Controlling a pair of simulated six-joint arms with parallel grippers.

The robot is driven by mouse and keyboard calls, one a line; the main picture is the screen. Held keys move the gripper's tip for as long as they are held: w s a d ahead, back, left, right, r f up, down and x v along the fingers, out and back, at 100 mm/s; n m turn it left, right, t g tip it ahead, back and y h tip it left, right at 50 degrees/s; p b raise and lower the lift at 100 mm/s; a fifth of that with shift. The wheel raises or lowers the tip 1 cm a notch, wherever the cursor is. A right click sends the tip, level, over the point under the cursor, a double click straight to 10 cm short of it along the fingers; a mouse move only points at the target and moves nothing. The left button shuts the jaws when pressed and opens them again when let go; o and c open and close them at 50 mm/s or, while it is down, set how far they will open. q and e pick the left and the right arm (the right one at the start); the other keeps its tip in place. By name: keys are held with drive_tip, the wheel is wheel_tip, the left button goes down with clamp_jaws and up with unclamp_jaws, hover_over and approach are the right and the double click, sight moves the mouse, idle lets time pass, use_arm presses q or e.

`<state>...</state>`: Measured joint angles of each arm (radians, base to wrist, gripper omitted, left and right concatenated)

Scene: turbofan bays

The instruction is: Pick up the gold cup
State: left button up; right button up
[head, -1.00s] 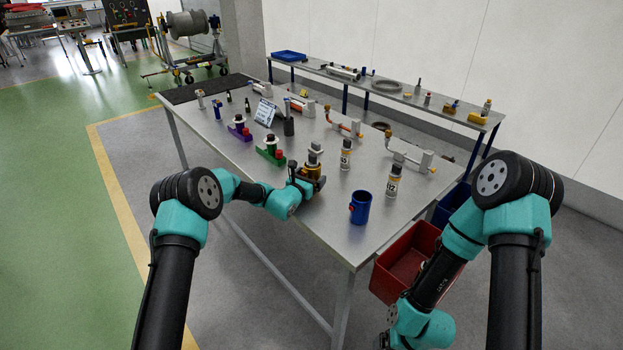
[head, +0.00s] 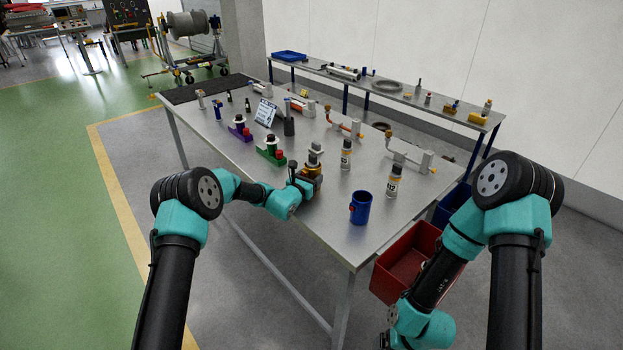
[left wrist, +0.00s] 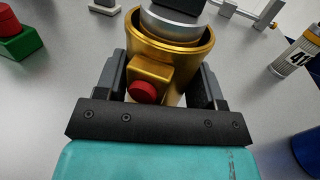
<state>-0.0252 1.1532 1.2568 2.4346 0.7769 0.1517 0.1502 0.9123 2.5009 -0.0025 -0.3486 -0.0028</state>
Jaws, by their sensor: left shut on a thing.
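The gold cup (left wrist: 172,52) stands between the two fingers of my left gripper (left wrist: 160,85) in the left wrist view, with a red button on a gold block on its near side. A silver round part sits inside its rim. In the head view the gold cup (head: 312,170) is on the table, partly hidden by my left gripper (head: 304,181), which is shut on it. I cannot tell whether it is lifted off the table. My right arm is low at the right, beside the table; its gripper is not clearly visible.
A blue cup (head: 360,208) stands at the table's near end. Two labelled cans (head: 346,155) (head: 394,181) stand right of the gold cup. A green part with a red piece (head: 270,152) is to its left. A red bin (head: 405,262) is below the table edge.

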sight(307, 173)
use_arm(q)
drive_tip(key=shift+r, duration=1.75)
drive_tip(key=s+r, duration=0.1)
drive_tip(key=s, duration=1.5)
drive_tip(key=shift+r, duration=0.3)
drive_tip(key=shift+d, duration=0.1)
